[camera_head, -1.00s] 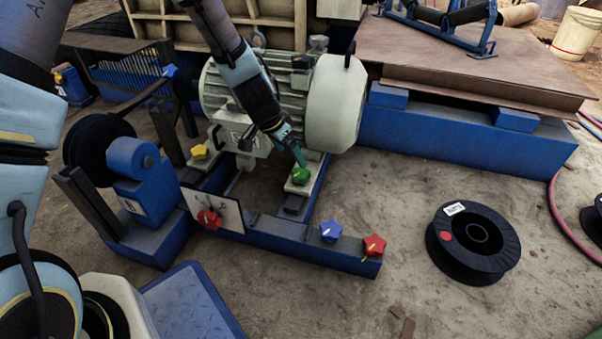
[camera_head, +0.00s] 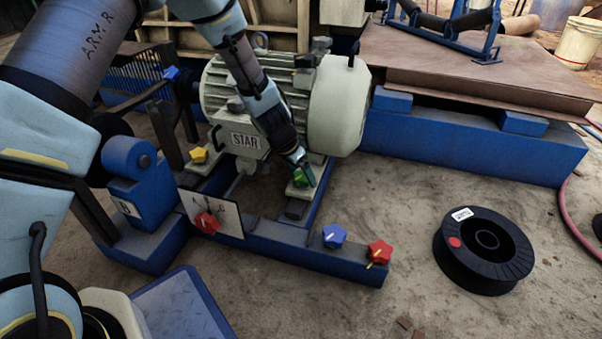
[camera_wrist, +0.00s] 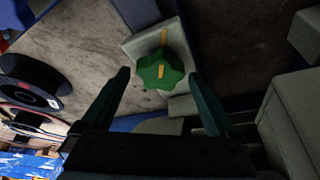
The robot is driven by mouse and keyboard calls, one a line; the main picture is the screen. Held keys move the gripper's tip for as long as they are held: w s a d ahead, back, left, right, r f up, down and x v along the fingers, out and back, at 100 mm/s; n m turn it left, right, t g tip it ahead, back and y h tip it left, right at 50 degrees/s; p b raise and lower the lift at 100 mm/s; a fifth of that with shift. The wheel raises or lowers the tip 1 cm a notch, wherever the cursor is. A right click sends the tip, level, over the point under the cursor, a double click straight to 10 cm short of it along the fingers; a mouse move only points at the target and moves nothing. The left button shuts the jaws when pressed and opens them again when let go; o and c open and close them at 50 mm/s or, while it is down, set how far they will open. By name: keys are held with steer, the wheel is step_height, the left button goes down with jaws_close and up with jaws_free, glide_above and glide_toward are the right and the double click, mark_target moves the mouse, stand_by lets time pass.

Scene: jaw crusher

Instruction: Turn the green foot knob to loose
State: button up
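The green foot knob (camera_head: 300,178) is a lobed knob on a pale foot plate at the front of the motor. In the wrist view the green knob (camera_wrist: 158,72) has a yellow mark on top, and another yellow mark lies on the pale plate (camera_wrist: 146,45) beyond it, roughly in line. My gripper (camera_head: 303,167) is right at the knob, reaching down from above. In the wrist view my gripper (camera_wrist: 160,76) is open, with one finger on each side of the knob and visible gaps to both. Contact is not visible. The fingers partly hide the knob in the head view.
The pale motor (camera_head: 258,95) stands close behind the knob. A yellow knob (camera_head: 199,155), a red knob on a white plate (camera_head: 207,223), a blue knob (camera_head: 334,235) and another red knob (camera_head: 380,251) are nearby. A black spool (camera_head: 484,250) lies on open ground at right.

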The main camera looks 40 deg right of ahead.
steer(key=c, duration=1.2)
steer(key=shift+c, duration=0.2)
